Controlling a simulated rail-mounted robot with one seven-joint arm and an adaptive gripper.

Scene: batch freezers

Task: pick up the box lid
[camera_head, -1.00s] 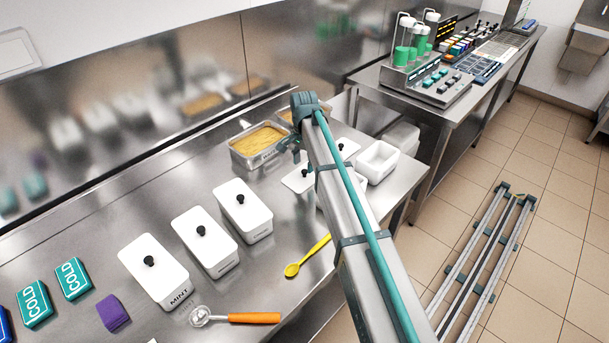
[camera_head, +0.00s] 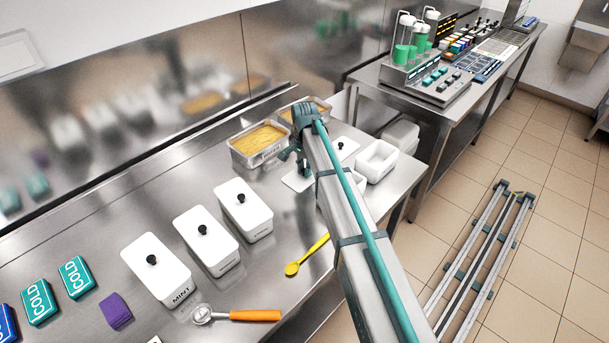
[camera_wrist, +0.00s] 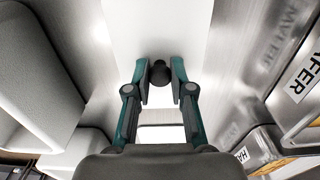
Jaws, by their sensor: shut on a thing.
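A flat white box lid (camera_wrist: 150,30) with a round black knob (camera_wrist: 160,72) fills the middle of the wrist view. My gripper (camera_wrist: 160,80) is shut on the knob, one finger on each side. In the head view the lid (camera_head: 296,182) shows left of my arm, partly hidden under my gripper (camera_head: 304,166). I cannot tell whether the lid touches the bench. An open white box (camera_head: 377,161) stands to the right of my arm. Another white lid with a black knob (camera_head: 342,147) lies behind it, partly hidden by my arm.
Two metal trays of yellow food (camera_head: 258,143) stand behind my gripper. Several white lidded boxes (camera_head: 243,210) stand in the left half. A yellow spoon (camera_head: 308,256), an orange-handled scoop (camera_head: 236,315), a purple block (camera_head: 116,311) and teal cold packs (camera_head: 77,277) lie in front.

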